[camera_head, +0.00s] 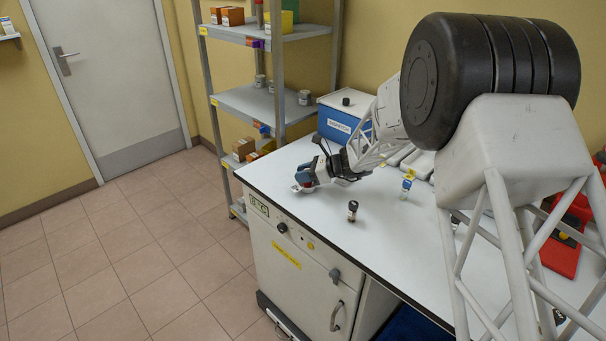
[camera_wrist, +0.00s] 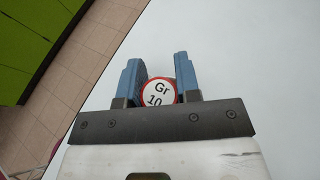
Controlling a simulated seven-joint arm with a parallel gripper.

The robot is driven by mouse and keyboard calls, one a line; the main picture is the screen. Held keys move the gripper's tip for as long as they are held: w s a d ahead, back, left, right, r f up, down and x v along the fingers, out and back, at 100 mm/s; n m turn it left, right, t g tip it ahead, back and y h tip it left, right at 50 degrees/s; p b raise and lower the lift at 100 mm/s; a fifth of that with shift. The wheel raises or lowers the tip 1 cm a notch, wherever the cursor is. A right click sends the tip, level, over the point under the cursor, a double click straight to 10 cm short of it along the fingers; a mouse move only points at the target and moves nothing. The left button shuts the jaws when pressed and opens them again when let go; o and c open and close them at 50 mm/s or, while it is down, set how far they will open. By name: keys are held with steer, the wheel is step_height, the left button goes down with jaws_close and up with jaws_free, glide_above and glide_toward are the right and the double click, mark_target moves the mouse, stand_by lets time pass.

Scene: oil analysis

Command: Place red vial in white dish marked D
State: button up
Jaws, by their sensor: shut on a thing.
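My gripper (camera_head: 306,179) is at the left end of the white bench top, low over it or at its surface. In the wrist view its two blue fingers (camera_wrist: 161,80) are closed on the red vial (camera_wrist: 161,91). The vial's round white top has a red rim and reads "Gr 10". In the head view a little red shows at the fingers, with small white shapes (camera_head: 301,188) around and below. I cannot tell whether these are a dish, and I can read no letter D. The vial's lower part is hidden.
A dark-capped vial (camera_head: 352,211) stands on the bench right of my gripper. A blue-capped vial (camera_head: 406,188) stands farther right. A blue and white box (camera_head: 340,122) is behind, next to the metal shelf (camera_head: 246,105). The bench's front left edge is close to my gripper.

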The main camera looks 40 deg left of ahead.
steer(key=shift+f, duration=0.15)
steer(key=o, duration=0.9)
steer(key=shift+w+d+r, duration=0.1)
steer(key=shift+d+r, duration=0.05)
steer(key=shift+r, duration=0.1)
steer(key=v, duration=1.1)
steer(key=shift+w+d, duration=0.15)
steer(key=shift+d, duration=0.1)
